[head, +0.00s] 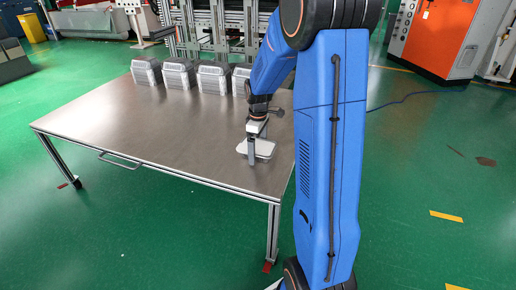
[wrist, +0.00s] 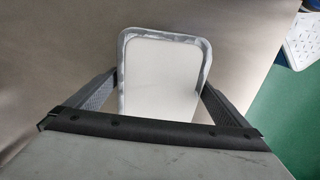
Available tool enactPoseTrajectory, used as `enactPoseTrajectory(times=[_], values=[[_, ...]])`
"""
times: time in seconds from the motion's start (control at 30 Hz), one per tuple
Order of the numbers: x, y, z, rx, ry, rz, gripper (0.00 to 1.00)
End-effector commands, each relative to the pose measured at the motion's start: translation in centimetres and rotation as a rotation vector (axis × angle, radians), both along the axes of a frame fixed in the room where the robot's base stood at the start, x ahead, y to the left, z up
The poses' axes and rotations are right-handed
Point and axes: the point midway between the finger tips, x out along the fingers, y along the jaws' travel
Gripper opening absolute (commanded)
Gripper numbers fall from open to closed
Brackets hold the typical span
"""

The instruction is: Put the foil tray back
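The foil tray (head: 264,149) is a small flat piece, pale inside, near the right front corner of the table (head: 150,135). In the wrist view the foil tray (wrist: 160,75) has a crinkled silver rim and a plain white middle. My gripper (head: 251,147) points down at the tray. In the wrist view my gripper (wrist: 161,80) has one finger at each long side of the tray, with the tips at or very close to the rim. I cannot tell whether they press on it. The tray's near end is hidden behind the gripper's black bar.
Several ribbed silver-grey boxes or stacks stand in a row along the table's far edge, the leftmost one (head: 147,71) near the far left corner. My arm hides the right end of the row. The middle and left of the tabletop are bare.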

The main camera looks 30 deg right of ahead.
Motion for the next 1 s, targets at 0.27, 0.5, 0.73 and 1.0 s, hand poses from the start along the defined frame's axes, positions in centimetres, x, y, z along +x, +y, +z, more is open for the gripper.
enactPoseTrajectory(times=[0.27, 0.5, 0.73, 1.0], values=[[0.0, 0.0, 0.6, -0.001, -0.002, 0.000, 1.00], [0.1, 0.0, 4.2, -0.001, -0.005, 0.000, 1.00], [0.1, -0.1, 8.6, -0.001, -0.003, 0.000, 1.00], [0.1, -0.1, 11.7, -0.001, -0.001, 0.000, 1.00]])
